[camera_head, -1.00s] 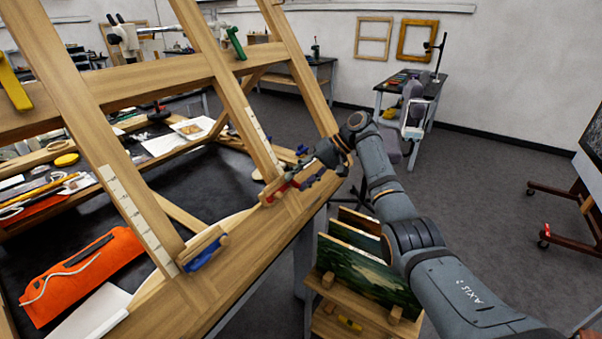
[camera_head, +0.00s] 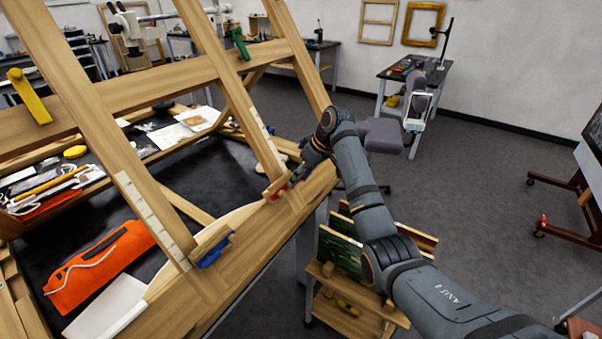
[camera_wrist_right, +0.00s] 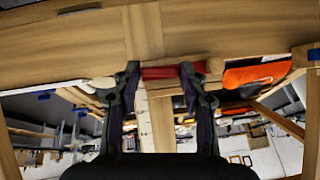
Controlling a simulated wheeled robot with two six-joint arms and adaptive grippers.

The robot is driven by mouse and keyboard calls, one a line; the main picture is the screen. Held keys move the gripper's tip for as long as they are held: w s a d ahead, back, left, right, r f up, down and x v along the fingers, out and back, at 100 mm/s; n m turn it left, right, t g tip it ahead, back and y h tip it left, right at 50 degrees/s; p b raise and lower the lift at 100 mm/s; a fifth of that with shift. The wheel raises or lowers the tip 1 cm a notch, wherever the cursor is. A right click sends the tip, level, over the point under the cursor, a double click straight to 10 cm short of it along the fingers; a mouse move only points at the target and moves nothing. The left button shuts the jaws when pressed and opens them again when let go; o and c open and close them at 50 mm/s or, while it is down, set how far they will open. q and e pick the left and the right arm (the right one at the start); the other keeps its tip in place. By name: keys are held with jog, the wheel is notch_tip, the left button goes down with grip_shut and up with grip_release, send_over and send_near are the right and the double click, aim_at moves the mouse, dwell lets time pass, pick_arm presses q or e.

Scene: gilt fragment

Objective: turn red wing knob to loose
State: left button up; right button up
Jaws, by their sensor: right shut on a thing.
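The red wing knob (camera_wrist_right: 160,72) lies crosswise between the two fingers of my right gripper (camera_wrist_right: 159,78) in the right wrist view. The fingers are at its two ends, and the gripper is shut on it. In the head view only a small part of the red knob (camera_head: 282,191) shows on the lower wooden beam (camera_head: 256,220). My right gripper (camera_head: 293,180) covers the rest. The knob's exact turn angle is hard to tell. My left gripper is not in view.
A blue knob (camera_head: 215,250) sits on the same beam to the left. A green knob (camera_head: 240,42) and a yellow knob (camera_head: 29,97) sit on the upper beam. An orange pouch (camera_head: 98,267) lies on the black bench. A wooden rack (camera_head: 350,310) with panels stands below my right arm.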

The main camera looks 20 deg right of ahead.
jog(key=shift+n+t+h+p, duration=0.3)
jog(key=shift+n, duration=0.3)
jog(key=o, duration=1.1)
jog(key=shift+a, duration=0.1)
jog(key=shift+o, duration=0.2)
jog(key=v, duration=0.7)
jog(key=shift+s+r, duration=0.15)
jog(key=shift+r, duration=0.1)
jog(key=shift+f, duration=0.1)
